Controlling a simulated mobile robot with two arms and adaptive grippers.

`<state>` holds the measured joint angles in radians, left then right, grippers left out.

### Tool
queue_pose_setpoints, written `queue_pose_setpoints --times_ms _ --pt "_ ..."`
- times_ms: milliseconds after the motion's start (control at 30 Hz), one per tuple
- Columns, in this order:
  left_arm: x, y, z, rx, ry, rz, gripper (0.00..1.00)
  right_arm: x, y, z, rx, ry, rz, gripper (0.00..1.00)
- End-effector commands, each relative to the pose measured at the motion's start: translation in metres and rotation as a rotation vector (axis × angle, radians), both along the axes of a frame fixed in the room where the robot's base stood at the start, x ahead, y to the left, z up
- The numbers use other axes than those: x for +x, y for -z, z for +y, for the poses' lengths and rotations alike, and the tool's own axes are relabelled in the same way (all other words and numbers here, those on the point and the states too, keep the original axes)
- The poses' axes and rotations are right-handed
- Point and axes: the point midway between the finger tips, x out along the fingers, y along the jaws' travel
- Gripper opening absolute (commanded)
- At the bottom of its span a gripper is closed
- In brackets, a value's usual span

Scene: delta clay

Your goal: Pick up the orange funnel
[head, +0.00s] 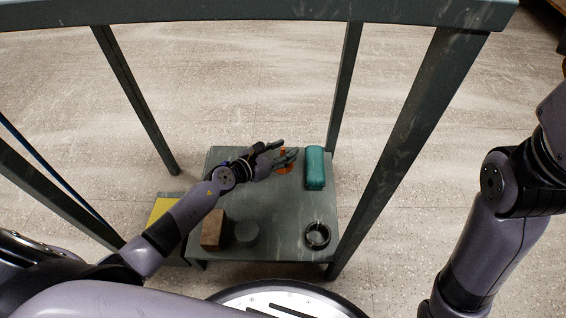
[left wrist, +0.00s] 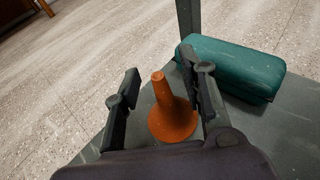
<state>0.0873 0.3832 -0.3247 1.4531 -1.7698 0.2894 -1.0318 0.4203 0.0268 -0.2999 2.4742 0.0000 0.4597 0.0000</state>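The orange funnel (left wrist: 170,119) stands spout up on a low grey-green table (head: 275,215). In the left wrist view it sits between the two fingers of my left gripper (left wrist: 160,92), with a visible gap to the left finger; the right finger is close to it. The gripper is open. In the head view my left gripper (head: 290,155) reaches over the table's far part, and only a little of the funnel (head: 285,168) shows behind the fingers. My right arm is at the right edge of the head view; its gripper is out of frame.
A teal case (head: 315,168) lies just right of the funnel. A larger frame's top (head: 270,12) and legs stand around the table.

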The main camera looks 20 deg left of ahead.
Motion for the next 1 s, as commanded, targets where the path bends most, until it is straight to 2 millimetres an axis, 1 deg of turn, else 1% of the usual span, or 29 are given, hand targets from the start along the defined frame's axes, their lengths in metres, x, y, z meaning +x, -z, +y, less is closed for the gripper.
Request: queue_pose_setpoints --times_ms 100,667,1000 --pt "-0.0001 -0.0006 0.0001 0.0 0.0 0.0 0.37 0.0001 -0.0002 0.0001 0.0 0.0 0.001 0.4" --pt "-0.0003 -0.0007 0.0003 0.0 0.0 -0.001 0.0 0.0 -0.0001 0.0002 0.0 -0.001 0.0 0.4" --pt "-0.0003 -0.0009 0.0005 0.001 -0.001 -0.001 0.0 0.0022 0.0007 0.0 0.0 0.0 0.006 0.4"
